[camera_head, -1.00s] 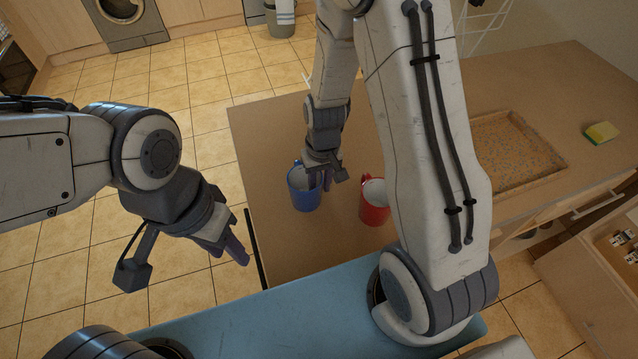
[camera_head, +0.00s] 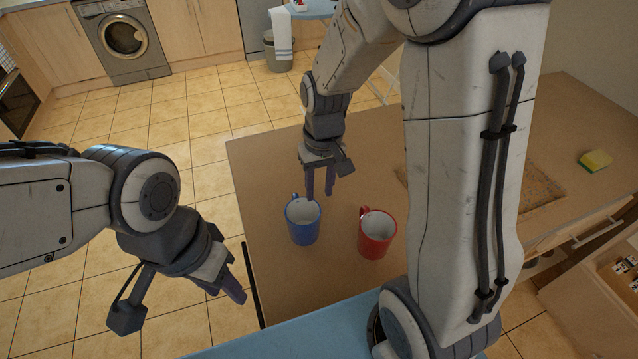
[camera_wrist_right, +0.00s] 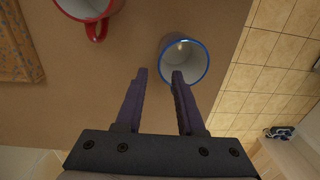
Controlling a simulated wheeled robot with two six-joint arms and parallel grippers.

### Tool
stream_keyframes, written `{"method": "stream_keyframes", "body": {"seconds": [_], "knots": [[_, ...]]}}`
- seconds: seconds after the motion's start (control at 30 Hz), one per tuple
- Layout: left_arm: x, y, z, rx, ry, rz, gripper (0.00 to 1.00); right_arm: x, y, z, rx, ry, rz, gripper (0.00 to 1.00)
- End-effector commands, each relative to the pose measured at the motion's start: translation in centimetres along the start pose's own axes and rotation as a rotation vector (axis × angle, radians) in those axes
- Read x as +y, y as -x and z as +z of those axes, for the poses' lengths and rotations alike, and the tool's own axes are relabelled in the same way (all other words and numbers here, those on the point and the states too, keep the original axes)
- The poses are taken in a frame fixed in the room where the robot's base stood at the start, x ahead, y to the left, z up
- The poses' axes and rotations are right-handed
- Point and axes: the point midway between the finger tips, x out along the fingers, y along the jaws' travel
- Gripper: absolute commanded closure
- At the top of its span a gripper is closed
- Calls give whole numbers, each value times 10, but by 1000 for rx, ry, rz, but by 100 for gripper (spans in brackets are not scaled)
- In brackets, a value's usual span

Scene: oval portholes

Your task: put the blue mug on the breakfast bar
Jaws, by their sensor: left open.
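The blue mug (camera_head: 303,228) stands upright on a brown countertop (camera_head: 270,170), its white inside showing. It also shows in the right wrist view (camera_wrist_right: 199,66), just past the fingertips. My right gripper (camera_head: 319,194) is open and empty. In the head view its fingers point down behind the mug's far rim; in the right wrist view (camera_wrist_right: 158,74) one fingertip overlaps the near rim, and I cannot tell whether they touch. My left gripper (camera_head: 238,290) is open and empty, out over the floor at the left. I cannot tell which surface is the breakfast bar.
A red mug (camera_head: 375,240) stands right of the blue one. A speckled tray (camera_head: 536,188), partly hidden by my right arm, and a yellow-green sponge (camera_head: 595,160) are further right. A small blue table (camera_head: 318,8) and a bin (camera_head: 279,62) are at the back. Tiled floor is free at left.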

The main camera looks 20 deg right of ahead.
Motion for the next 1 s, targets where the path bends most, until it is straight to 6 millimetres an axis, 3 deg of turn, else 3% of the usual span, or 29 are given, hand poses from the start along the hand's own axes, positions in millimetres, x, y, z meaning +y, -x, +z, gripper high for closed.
{"method": "stream_keyframes", "body": {"seconds": [0.17, 0.27, 0.43, 0.5, 0.63, 0.77, 1.0], "knots": [[0, -1, 0, 0, 0, 0, 59, -7, 16, 4, 3, 21, -1, 62], [0, -1, 0, 0, 0, 0, 59, -34, 29, 23, 9, 108, -5, 62], [0, -1, 0, 0, 0, 0, 59, -92, 54, 94, 18, 360, -23, 62], [0, -1, 0, 0, 0, 0, 59, -104, 60, 124, 18, 456, -31, 62], [0, -1, 0, 0, 0, 0, 59, -115, 65, 164, 17, 586, -42, 62], [0, -1, 0, 0, 0, 0, 59, -118, 66, 181, 15, 637, -47, 62], [0, -1, 0, 0, 0, 0, 59, -118, 66, 182, 14, 639, -47, 62]]}}
